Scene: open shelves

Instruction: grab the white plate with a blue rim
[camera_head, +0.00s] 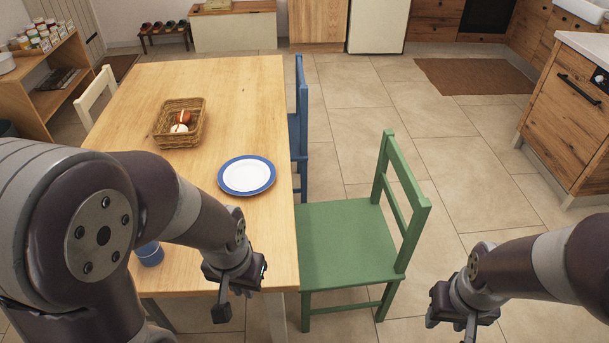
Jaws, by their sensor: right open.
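The white plate with a blue rim (246,175) lies flat on the wooden table (240,90), near its right edge. My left gripper (232,300) hangs in front of the plate, nearer to me and apart from it, by the table's near right corner; whether its jaws are open does not show. My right gripper (458,325) is at the lower right, open and empty, over the floor and far from the plate. Its fingertips are partly cut off by the bottom edge.
A wicker basket (180,122) with small round items stands behind and left of the plate. A blue cup (149,253) is beside my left arm. A green chair (350,240) and a blue chair (302,130) stand along the table's right side.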

